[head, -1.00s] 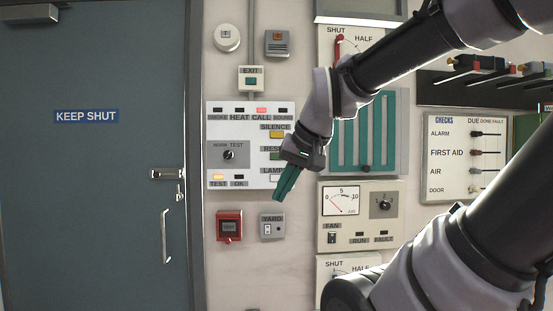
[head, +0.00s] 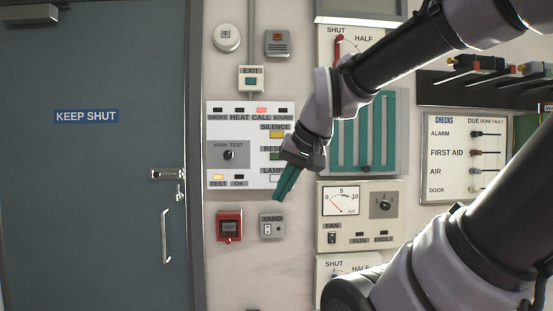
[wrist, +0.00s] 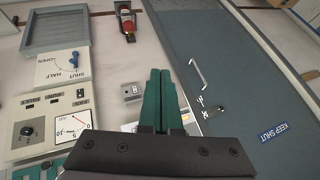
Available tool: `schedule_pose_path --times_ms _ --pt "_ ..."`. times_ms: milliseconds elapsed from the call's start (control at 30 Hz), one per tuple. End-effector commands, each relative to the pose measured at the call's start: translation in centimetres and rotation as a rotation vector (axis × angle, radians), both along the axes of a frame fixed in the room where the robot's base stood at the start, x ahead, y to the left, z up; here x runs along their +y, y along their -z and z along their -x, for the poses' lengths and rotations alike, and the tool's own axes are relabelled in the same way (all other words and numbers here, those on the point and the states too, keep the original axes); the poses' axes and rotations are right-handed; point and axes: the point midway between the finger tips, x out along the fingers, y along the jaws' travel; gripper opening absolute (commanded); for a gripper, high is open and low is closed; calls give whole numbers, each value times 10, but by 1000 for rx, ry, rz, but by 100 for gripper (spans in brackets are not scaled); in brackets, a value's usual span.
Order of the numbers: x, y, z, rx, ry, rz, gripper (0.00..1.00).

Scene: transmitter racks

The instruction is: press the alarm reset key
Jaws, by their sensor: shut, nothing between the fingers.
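The alarm panel (head: 215,165) is a white board on the wall in the head view. Its CALL light is lit red and its TEST light amber. The green reset key (head: 275,156) sits between the yellow SILENCE key (head: 277,134) and the white LAMP key (head: 275,178). My gripper partly covers the reset key's right side and label. My gripper (head: 279,197) is shut and empty, its green fingers angled down-left across the panel's lower right corner. In the wrist view the shut fingers (wrist: 160,73) show, with most of the panel hidden behind my gripper. I cannot tell whether they touch it.
Below the panel are a red box (head: 229,226) and the YARD switch (head: 272,226). Right of it are a teal slotted board (head: 347,150) and the fan panel (head: 392,220). A door (head: 90,180) with a handle stands left. The wrist view shows the wall upside down.

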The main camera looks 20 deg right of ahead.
Motion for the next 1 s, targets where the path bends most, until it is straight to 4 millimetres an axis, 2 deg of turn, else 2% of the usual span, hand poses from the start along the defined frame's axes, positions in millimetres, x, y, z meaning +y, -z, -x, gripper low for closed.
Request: schedule_pose_path --times_ms 133,233,367,467,567,700,800,900,1000 --pt "2 -3 -8 8 17 -36 0" --pt "5 -8 -25 26 58 -117 0" --pt "6 -20 -66 46 149 -289 0" --pt "-1 -31 -106 51 239 -441 0" --pt "-16 -41 -149 43 337 -590 0" --pt "-50 -50 -206 10 478 -781 0" --pt "-77 -54 -239 -20 563 -889 0" --pt "-101 -55 -262 -49 629 -967 0" --pt "-118 -55 -277 -70 675 -1020 0"
